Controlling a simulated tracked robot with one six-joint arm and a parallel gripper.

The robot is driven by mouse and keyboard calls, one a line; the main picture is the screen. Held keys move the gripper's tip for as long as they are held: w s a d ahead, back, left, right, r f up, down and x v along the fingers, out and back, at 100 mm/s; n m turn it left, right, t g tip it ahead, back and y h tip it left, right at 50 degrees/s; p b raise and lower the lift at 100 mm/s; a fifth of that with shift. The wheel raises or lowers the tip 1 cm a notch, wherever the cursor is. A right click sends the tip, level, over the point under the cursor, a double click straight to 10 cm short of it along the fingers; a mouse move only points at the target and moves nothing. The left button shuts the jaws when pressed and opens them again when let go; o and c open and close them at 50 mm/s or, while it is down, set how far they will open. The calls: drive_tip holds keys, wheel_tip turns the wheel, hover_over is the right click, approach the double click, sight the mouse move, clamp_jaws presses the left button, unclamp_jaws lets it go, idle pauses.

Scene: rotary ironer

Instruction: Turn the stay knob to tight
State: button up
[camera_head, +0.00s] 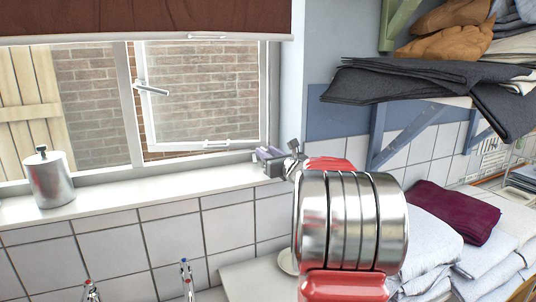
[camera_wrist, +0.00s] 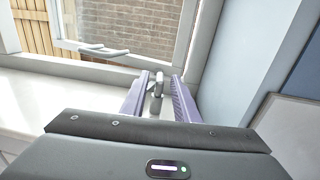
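My gripper (camera_wrist: 161,80) points at the right end of the window's lower edge, by the corner with the wall. Its two purple fingers are apart. A small grey metal knob (camera_wrist: 157,84) shows between them, nearer the left finger; I cannot tell whether either finger touches it. It looks like the stay knob. No tight mark is readable. In the head view my gripper (camera_head: 265,155) is small above the sill's right end, and the knob cannot be made out there. A pale stay bar (camera_head: 217,144) lies along the lower sash rail.
The white sill (camera_head: 130,193) runs below the window, with a metal canister (camera_head: 50,180) at its left. A window handle (camera_head: 151,89) sticks out from the sash. Taps (camera_head: 187,272) stand below. Folded linen (camera_head: 452,212) and a loaded shelf (camera_head: 425,104) are at the right.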

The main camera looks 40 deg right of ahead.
drive_tip(key=v, duration=1.4)
drive_tip(key=shift+w, duration=0.1)
idle(0.6)
